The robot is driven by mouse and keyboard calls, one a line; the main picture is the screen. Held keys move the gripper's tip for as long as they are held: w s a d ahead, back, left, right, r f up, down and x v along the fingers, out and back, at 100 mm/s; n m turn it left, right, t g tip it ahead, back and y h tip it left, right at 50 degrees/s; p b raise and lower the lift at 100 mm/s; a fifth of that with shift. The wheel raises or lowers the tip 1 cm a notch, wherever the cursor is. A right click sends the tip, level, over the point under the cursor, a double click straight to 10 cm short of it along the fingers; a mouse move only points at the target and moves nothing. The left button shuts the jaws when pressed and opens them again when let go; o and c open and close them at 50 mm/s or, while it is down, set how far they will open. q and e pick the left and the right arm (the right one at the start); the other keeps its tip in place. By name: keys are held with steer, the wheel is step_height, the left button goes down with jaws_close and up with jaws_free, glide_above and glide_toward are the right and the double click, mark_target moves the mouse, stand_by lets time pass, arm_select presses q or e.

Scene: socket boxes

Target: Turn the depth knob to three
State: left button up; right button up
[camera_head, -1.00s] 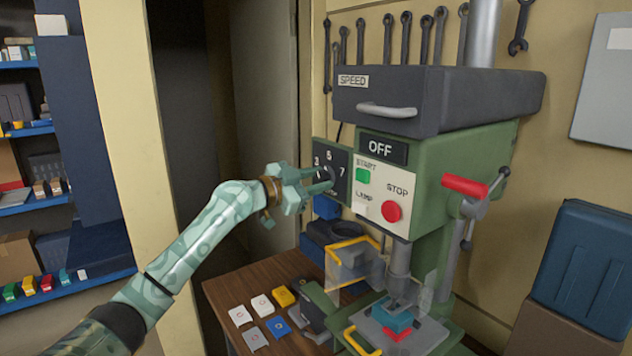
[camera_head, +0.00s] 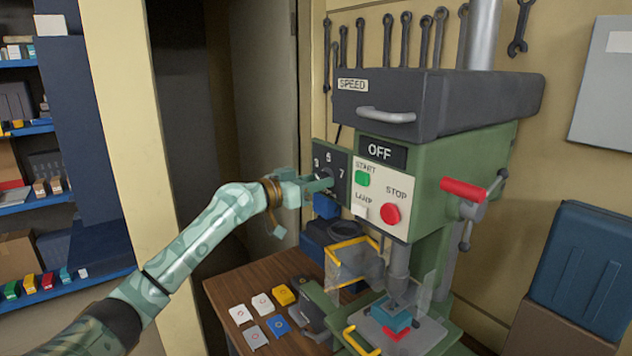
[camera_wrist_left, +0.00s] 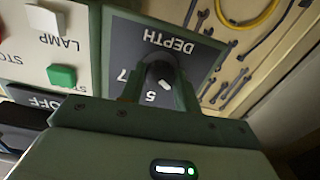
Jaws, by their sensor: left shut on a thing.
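The dark depth panel (camera_head: 344,190), printed with 3, 5 and 7, is on the left side of the green drill press (camera_head: 430,200). My left gripper (camera_head: 322,181) reaches it from the left and is shut on the depth knob. The knob (camera_wrist_left: 157,70) shows in the left wrist view between the two fingers. It is dark, with a small white mark on its face. That view is upside down, with DEPTH above the knob, 7 to its left and 5 below. The 3 is hidden there, and I cannot tell which number the mark faces. My right gripper is not in view.
The START button (camera_head: 362,178), LAMP switch (camera_head: 359,211) and red STOP button (camera_head: 390,214) are close right of the panel. The display reads OFF (camera_head: 380,151). Below are a yellow-framed guard (camera_head: 352,243) and a wooden bench (camera_head: 225,288) with small tiles.

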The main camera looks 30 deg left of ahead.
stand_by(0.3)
arm_select(q)
steer(key=o, duration=1)
steer(key=shift+s+a, duration=0.1)
steer(key=shift+b+v, duration=3.5)
steer(key=shift+v, duration=4.6)
